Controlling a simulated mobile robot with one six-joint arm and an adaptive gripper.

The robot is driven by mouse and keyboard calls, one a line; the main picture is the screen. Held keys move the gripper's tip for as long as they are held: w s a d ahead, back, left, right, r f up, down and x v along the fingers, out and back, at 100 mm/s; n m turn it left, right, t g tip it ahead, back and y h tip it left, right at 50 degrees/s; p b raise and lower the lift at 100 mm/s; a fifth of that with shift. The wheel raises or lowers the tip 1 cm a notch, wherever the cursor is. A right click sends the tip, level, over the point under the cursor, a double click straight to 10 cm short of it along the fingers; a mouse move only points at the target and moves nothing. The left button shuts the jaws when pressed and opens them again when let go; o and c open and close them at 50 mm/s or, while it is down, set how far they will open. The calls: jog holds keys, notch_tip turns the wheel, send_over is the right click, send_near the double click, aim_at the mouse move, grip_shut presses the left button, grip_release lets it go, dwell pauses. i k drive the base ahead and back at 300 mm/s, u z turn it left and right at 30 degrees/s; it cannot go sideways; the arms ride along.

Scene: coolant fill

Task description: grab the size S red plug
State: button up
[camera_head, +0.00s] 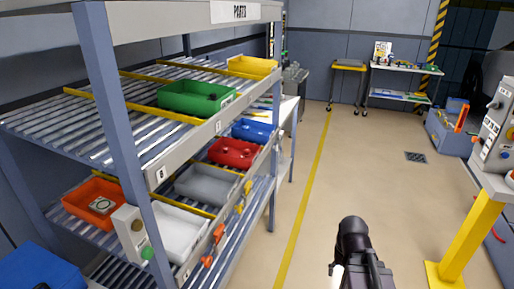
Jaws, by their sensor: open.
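A dark part of my arm rises at the bottom, right of centre, over the floor and apart from the rack. My gripper's fingers cannot be made out.
The rack (118,100) also carries a green bin (190,101), yellow bin (253,64), blue bin (252,135), grey bin (205,190), white bin (178,238) and orange bin (80,208). Open floor (345,165) lies right of it. A yellow post (462,235) stands at right.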

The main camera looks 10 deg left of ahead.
aim_at(246, 153)
jog(key=u, duration=0.2)
jog(key=i, duration=1.2)
jog(key=u, duration=0.6)
